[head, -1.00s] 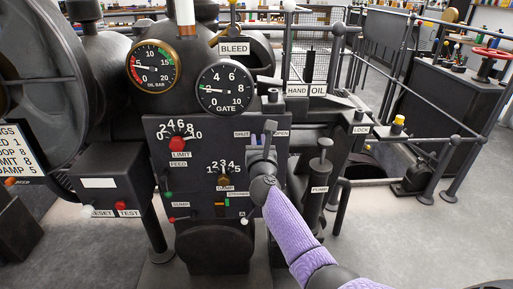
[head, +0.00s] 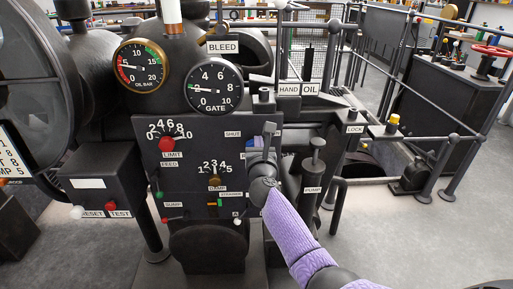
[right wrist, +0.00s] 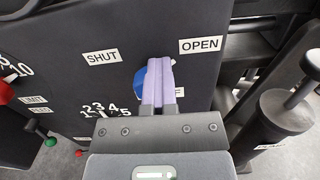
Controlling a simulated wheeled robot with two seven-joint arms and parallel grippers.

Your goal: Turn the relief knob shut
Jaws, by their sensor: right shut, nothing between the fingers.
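The relief knob is a blue round knob (right wrist: 139,84) on the dark panel, mostly hidden behind my right gripper's fingers in the right wrist view. A white SHUT label (right wrist: 103,57) is up and left of it, and an OPEN label (right wrist: 201,45) is up and right. A label ending in F shows just below it. My right gripper (right wrist: 159,68) is shut and empty, its purple fingers in front of the knob's right part. I cannot tell whether they touch it. In the head view the right gripper (head: 268,130) covers the knob and the OPEN label. The left gripper is out of view.
The panel also bears a red LIMIT knob (head: 166,144), a DAMP knob (head: 214,181) and small levers. A black PUMP cylinder (head: 314,175) stands close right of my gripper. The GATE gauge (head: 213,88) is above the panel. Open floor lies at the right.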

